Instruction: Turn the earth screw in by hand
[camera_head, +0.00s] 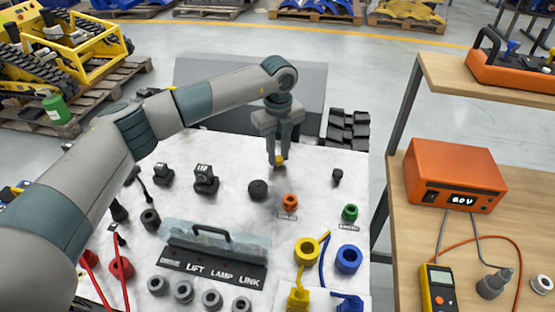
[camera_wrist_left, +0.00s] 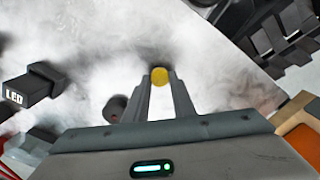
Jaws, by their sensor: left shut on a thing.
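My left gripper (camera_head: 279,161) stands upright over the back part of the white panel (camera_head: 322,165), fingers pointing down. It is shut on a small round yellow piece, seemingly the earth screw (camera_head: 281,160). In the left wrist view the screw (camera_wrist_left: 159,76) shows as a yellow disc between the fingertips (camera_wrist_left: 160,82). Whether its lower end touches the panel or sits in a hole is hidden. My right gripper is not in view.
Near the gripper are a black knob (camera_head: 258,190), an orange ring (camera_head: 290,202) and a small black knob (camera_head: 337,176). A clear cover with a handle (camera_head: 212,234) lies in front. Black blocks (camera_head: 346,130) stand behind right; a bench with an orange meter (camera_head: 452,175) is right.

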